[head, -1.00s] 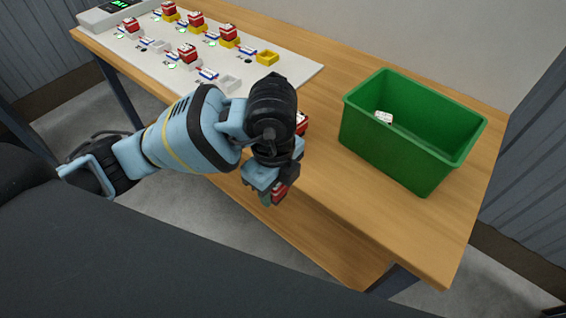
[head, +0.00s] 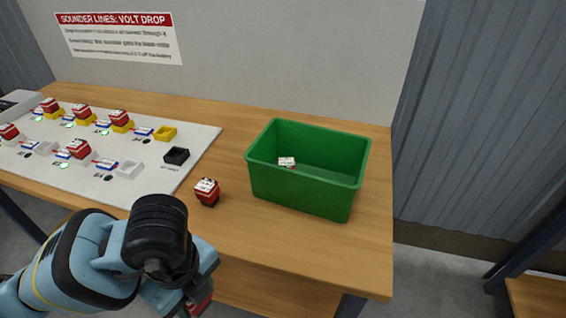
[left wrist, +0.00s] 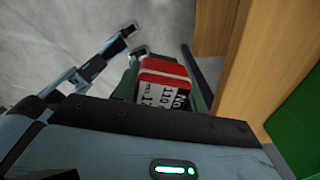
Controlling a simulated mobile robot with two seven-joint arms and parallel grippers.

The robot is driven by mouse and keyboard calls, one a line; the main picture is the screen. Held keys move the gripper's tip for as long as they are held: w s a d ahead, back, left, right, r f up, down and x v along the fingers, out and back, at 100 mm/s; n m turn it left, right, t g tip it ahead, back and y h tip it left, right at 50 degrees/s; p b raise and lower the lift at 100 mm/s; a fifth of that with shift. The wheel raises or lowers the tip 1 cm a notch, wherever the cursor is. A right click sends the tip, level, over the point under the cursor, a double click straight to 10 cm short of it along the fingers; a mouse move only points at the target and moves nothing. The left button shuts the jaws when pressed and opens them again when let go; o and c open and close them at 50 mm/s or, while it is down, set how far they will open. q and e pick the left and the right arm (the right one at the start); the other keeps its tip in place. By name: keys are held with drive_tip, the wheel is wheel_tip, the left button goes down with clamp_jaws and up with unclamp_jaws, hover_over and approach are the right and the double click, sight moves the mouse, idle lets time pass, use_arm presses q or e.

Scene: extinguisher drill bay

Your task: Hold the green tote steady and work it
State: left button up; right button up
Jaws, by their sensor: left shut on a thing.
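The green tote (head: 305,192) stands upright on the right part of the wooden table. One small white-topped red piece (head: 287,162) shows inside it. My left gripper (head: 199,301) is low at the table's front edge, left of the tote and apart from it. It is shut on a red block with a white printed label (left wrist: 162,88), partly hidden by the gripper in the head view. The tote's green wall (left wrist: 295,125) shows at the right edge of the left wrist view.
A red block with a white top (head: 207,190) stands on the table left of the tote. A white board (head: 195,150) at the left carries several red blocks in yellow and white holders, and a black holder (head: 176,155).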

use_arm(q)
drive_tip(key=m, duration=0.3)
drive_tip(key=w+a+m, duration=0.1)
drive_tip(key=m, duration=0.1)
drive_tip(key=w+a+r+n, duration=0.1)
drive_tip(key=w+a+n, duration=0.1)
drive_tip(key=n, duration=1.3)
drive_tip(key=w+a+n, duration=0.3)
drive_tip(key=a+n, duration=0.2)
drive_tip(key=n, duration=1)
drive_tip(key=shift+w+a+r, duration=0.25)
drive_tip(key=shift+r, duration=0.15)
drive_tip(key=shift+d, duration=0.1)
